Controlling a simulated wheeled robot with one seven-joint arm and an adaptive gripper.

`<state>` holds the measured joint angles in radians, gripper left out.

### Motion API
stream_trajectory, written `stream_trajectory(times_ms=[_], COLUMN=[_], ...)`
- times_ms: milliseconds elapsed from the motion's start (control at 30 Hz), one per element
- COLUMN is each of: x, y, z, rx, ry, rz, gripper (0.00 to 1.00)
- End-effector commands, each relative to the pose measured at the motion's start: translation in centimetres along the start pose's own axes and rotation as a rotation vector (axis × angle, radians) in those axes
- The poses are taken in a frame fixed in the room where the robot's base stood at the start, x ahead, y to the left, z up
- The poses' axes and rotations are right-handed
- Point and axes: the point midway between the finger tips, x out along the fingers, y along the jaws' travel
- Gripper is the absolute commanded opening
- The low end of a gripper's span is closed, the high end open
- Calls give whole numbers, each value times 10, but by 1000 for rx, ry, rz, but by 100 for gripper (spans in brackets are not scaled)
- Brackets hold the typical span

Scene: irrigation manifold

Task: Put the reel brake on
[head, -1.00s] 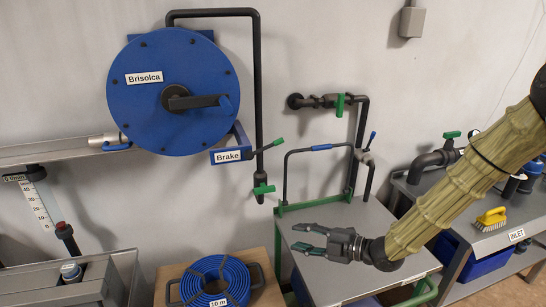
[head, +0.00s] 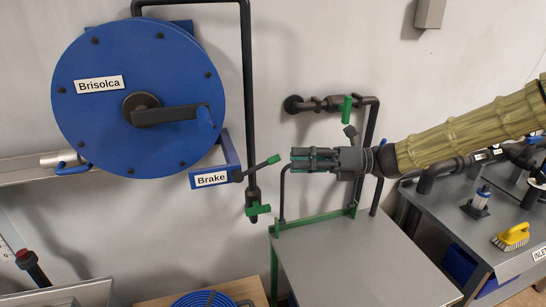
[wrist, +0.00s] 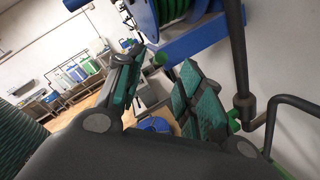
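The blue hose reel (head: 138,95), marked "Brisolca", is on the wall at the left. Below its right side is a blue bracket (head: 230,158) with a "Brake" label (head: 211,179). The brake lever (head: 258,167) is a dark rod with a green tip, slanting up to the right from the bracket. My gripper (head: 296,159) is just right of the green tip in the head view, pointing left. In the wrist view, the fingers (wrist: 160,95) stand apart with nothing held between them. A green knob, seemingly the lever's tip (wrist: 161,58), shows beyond them; most of the lever is hidden there.
A dark pipe (head: 248,90) runs down beside the reel to a green-handled valve (head: 258,210). Another green-handled valve (head: 347,108) is on the wall behind my gripper. A grey bench (head: 350,262) with a green frame stands below. A yellow brush (head: 511,237) lies at right.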

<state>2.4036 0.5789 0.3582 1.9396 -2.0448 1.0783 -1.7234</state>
Motion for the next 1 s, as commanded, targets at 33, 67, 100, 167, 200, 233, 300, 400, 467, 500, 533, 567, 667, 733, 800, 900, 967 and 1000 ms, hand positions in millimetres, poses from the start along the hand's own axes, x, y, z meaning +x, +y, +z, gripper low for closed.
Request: stream_trajectory(times_ms=[33, 67, 100, 167, 200, 233, 300, 400, 467, 500, 533, 567, 667, 733, 800, 900, 967, 1000], x=[9, 14, 20, 29, 35, 39, 48, 57, 61, 63, 64, 65, 67, 67, 67, 67, 67, 67], y=[2, 1, 1, 1, 1, 1, 1, 0, 0, 0, 0, 0, 0, -1, 0, 0, 0, 0], z=[1, 1, 1, 1, 1, 1, 1, 1, 1, 1, 1, 1, 0, 0, 0, 0, 0, 0], rx=[2, 2, 3, 3, 3, 3, 2, 2, 2, 2, 2, 2, 2, 2, 2, 2, 2, 2], ry=[1, 0, -1, -1, -1, -2, -2, -3, -4, -4, -4, -5, -5, -5, -5, -4, -4, -4], rz=[1, 0, 0, -1, -2, -2, -2, -4, -3, -3, -4, -4, -5, -5, -5, -5, -5, -5], gripper=[38, 38, 38, 38, 38, 38, 38, 38, 38, 38, 38, 38, 38, 38, 38, 34, 23, 16])
